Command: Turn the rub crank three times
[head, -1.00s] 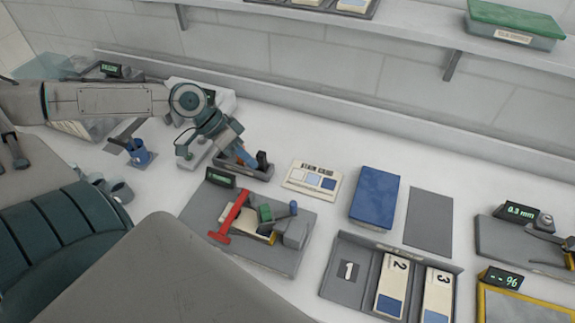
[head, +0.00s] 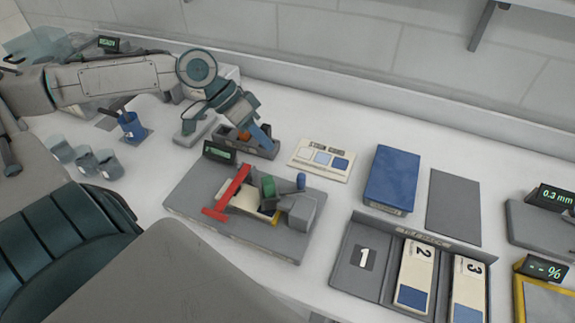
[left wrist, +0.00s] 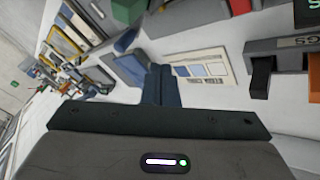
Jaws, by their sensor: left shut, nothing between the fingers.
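The rubbing rig sits on a grey base plate (head: 190,200). It has a red bar (head: 228,194), a green block (head: 268,188) and a grey housing (head: 302,212). A small blue knob (head: 301,181) stands at the housing's top and looks like the crank handle. My left gripper (head: 265,138) is shut and empty, behind the rig and apart from it, by the small dark tray. In the left wrist view its blue fingers (left wrist: 157,84) are together, pointing toward the swatch card. The green block shows at that view's top edge (left wrist: 130,9). My right gripper is not in view.
The dark tray (head: 232,145) with an orange item is close to my left fingers. A swatch card (head: 320,160), a blue box (head: 391,178) and a numbered holder (head: 345,283) lie to the right.

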